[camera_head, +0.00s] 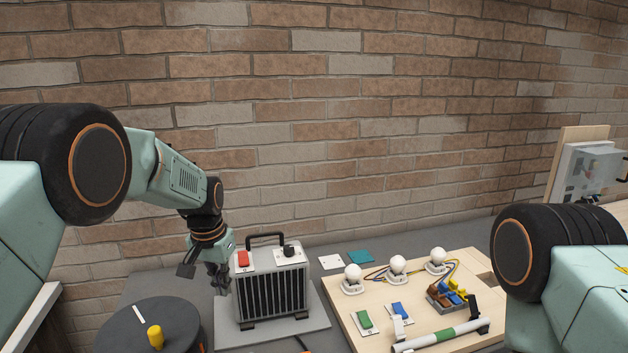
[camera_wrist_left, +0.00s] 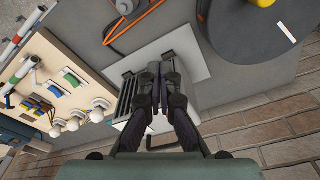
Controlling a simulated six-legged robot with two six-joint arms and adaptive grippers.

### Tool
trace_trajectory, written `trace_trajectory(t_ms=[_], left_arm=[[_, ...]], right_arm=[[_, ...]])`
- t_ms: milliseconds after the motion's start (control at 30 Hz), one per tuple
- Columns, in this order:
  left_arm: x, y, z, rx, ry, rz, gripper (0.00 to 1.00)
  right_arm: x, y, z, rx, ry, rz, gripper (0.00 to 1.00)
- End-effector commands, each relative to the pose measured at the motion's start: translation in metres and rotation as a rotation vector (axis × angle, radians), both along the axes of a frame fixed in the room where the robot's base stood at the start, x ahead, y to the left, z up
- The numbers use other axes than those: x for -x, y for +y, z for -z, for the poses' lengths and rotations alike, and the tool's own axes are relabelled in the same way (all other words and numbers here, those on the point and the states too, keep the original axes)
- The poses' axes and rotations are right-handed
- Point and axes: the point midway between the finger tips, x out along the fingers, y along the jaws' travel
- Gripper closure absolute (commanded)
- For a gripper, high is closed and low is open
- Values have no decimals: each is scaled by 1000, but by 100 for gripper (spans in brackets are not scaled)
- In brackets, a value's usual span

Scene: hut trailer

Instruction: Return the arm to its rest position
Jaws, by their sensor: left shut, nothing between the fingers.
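My left arm comes in from the left in the head view and reaches down to the left side of a heater-like box. My left gripper (camera_head: 218,284) is shut and empty, beside the box's left side. In the left wrist view the gripper (camera_wrist_left: 158,128) shows with its fingers together, in front of the box. The box (camera_head: 272,292) is grey with dark vertical slats, a top handle, a red switch and a black knob. Whether the gripper touches the box I cannot tell. Of my right arm only upper links show at the right edge; its gripper is out of view.
The box stands on a grey plate (camera_head: 228,336). A dark round drum (camera_head: 180,320) with a yellow knob is at front left. A wooden board (camera_head: 345,318) with bulbs, switches and wires lies to the right. A brick wall (camera_head: 330,130) closes the back.

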Motion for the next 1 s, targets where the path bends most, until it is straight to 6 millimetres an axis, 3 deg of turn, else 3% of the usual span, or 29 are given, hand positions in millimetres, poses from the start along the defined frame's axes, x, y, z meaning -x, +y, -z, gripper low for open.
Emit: trace_trajectory(t_ms=[167,333,467,600,800,1000], left_arm=[[27,7,53,-2,20,-30,100],[71,15,112,-7,40,-66,100],[129,22,164,-12,61,-101,100],[204,28,207,-15,82,-138,100],[316,32,236,-16,108,-187,100],[397,33,233,-12,127,-223,100]], right_arm=[[0,0,0,0,0,0,60],[0,0,0,0,0,0,60],[0,0,0,0,0,0,60],[0,0,0,0,0,0,60],[0,0,0,0,0,0,60],[0,0,0,0,0,0,60]])
